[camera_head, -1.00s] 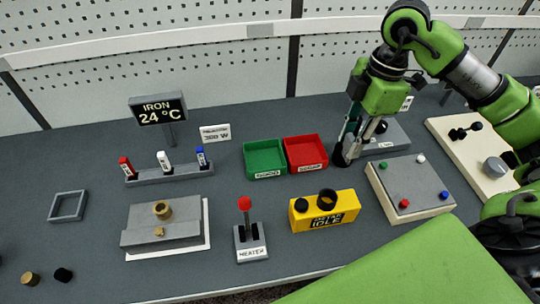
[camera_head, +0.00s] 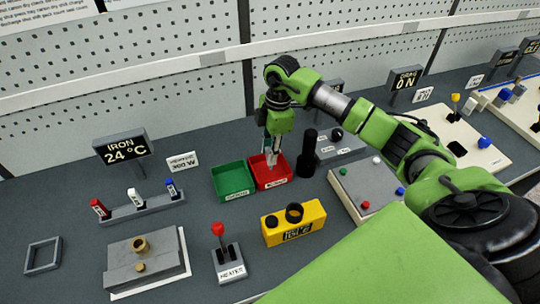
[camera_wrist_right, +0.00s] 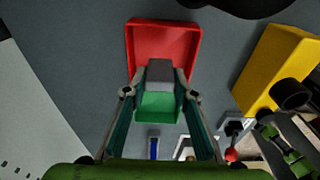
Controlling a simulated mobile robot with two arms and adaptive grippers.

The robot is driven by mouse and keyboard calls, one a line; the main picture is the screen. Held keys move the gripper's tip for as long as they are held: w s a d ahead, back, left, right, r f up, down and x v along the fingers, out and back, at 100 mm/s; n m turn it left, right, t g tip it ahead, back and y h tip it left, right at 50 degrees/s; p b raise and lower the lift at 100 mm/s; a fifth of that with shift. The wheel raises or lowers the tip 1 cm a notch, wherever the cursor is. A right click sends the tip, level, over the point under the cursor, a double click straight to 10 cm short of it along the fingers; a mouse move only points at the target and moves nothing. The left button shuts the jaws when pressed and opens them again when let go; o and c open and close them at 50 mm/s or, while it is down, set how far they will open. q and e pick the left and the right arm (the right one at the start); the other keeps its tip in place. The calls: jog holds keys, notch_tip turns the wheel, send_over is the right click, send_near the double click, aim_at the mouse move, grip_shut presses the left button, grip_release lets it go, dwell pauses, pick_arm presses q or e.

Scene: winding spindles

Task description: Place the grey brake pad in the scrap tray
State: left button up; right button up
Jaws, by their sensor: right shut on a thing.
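The grey brake pad (camera_wrist_right: 160,70) is a small grey block between the fingertips of my right gripper (camera_head: 271,159) in the right wrist view. The right gripper is shut on it. In the head view the gripper points down over the red tray (camera_head: 283,181); the red tray also shows in the right wrist view (camera_wrist_right: 163,24). The green tray (camera_head: 234,194) stands beside it on the left. The tray labels are too small to read surely. I cannot tell whether the pad touches the red tray. My left gripper is not in view.
A tall black cylinder (camera_head: 306,156) stands close to the right of the red tray. A yellow box (camera_head: 312,219) is in front. A grey rack (camera_head: 142,209) with red, white and blue handles is at left. A lever block (camera_head: 228,264) is at front.

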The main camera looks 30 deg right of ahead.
notch_tip(320, 180, down, 2)
jog(key=shift+s+a+f+p, duration=0.1)
jog(key=shift+p, duration=0.5)
jog(key=shift+f, duration=0.3)
jog(key=shift+f, duration=0.2)
jog(key=o, duration=1)
jog(key=shift+c, duration=0.2)
jog(key=shift+r, duration=0.1)
